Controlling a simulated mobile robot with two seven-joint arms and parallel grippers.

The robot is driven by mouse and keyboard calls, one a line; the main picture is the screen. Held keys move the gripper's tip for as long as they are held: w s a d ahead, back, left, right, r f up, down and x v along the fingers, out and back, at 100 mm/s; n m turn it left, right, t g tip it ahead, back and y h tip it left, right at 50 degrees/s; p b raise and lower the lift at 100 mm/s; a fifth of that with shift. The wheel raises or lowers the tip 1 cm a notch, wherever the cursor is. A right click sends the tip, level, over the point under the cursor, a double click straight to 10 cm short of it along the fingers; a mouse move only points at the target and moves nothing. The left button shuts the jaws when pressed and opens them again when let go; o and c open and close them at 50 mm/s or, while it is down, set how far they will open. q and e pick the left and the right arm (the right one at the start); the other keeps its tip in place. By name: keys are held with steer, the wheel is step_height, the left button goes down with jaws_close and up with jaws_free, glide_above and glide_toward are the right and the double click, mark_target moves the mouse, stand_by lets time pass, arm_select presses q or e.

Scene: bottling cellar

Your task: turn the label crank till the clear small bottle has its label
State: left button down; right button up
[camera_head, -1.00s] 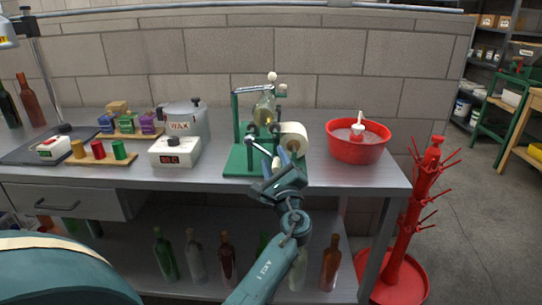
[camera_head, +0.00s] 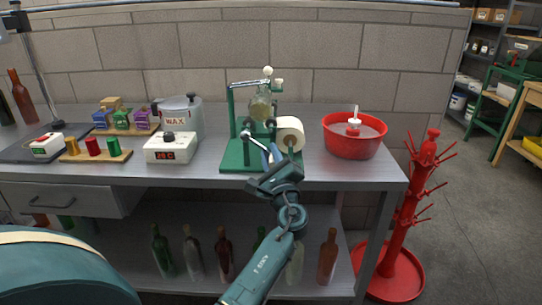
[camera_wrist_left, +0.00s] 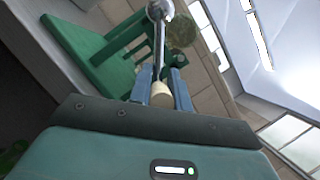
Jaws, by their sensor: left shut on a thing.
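The green label machine (camera_head: 236,158) stands on the steel bench, with the clear small bottle (camera_head: 260,106) lying tilted in its top. Whether the bottle bears a label is too small to tell. A cream label roll (camera_head: 290,133) sits at its right. The crank (camera_head: 256,141) is a bright metal arm at the front; it also shows in the left wrist view (camera_wrist_left: 160,42). My left gripper (camera_head: 272,154) is shut on the pale crank handle (camera_wrist_left: 161,94), which sits between its fingers. In the head view the gripper hides the handle. My right gripper is out of view.
A red tub (camera_head: 352,142) stands right of the machine, and a white box with a red display (camera_head: 171,149) stands left, before the wax pot (camera_head: 182,115). A red bottle tree (camera_head: 404,220) stands on the floor at right. Several bottles stand on the lower shelf.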

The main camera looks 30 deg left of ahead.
arm_select(q)
steer(key=shift+r+m, duration=0.15)
steer(key=shift+m, duration=0.15)
steer(key=shift+t, duration=0.3)
